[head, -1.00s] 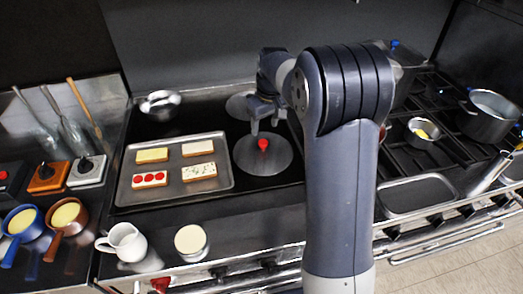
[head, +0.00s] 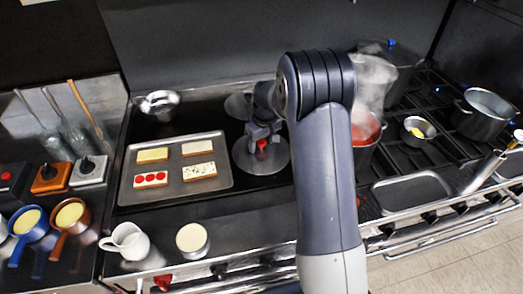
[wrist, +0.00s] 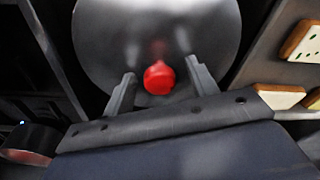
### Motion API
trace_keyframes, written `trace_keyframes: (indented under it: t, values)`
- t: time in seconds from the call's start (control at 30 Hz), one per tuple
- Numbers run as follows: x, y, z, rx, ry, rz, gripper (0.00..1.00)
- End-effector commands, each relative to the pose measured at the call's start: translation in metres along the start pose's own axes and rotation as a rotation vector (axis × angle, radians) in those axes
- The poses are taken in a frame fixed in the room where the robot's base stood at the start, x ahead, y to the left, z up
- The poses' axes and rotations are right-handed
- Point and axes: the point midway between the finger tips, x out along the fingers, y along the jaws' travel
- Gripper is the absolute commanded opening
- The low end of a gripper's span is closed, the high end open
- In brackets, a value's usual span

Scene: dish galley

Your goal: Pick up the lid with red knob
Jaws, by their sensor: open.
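The lid (head: 273,163) is a round grey metal disc with a red knob (head: 261,144), lying flat on the dark cooktop right of the baking tray. My gripper (head: 262,138) is over the lid, with its fingers around the knob's height in the head view. In the wrist view the lid (wrist: 110,40) fills the upper middle. The red knob (wrist: 158,78) sits between the two open fingers of my gripper (wrist: 158,88), with a gap on each side. Whether the fingertips touch the lid cannot be told.
A baking tray (head: 176,196) with several topped bread slices lies left of the lid. A pot with red contents (head: 366,133) stands to the right, behind my arm. A steel bowl (head: 160,103) is at the back left. A white jug (head: 126,242) and a cream-filled cup (head: 192,241) stand in front.

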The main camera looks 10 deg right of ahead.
Motion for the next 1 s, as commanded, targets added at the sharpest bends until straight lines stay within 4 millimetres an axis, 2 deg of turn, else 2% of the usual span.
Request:
trace_keyframes:
  t: [0.07, 0.7, 1.0]
  values:
    - [0.0000, 0.0000, 0.0000, 0.000, 0.000, 0.000, 0.54]
    - [-0.0004, 0.0001, 0.0000, 0.000, 0.000, 0.000, 0.01]
    - [-0.0041, 0.0004, -0.0013, 0.000, 0.003, 0.001, 0.00]
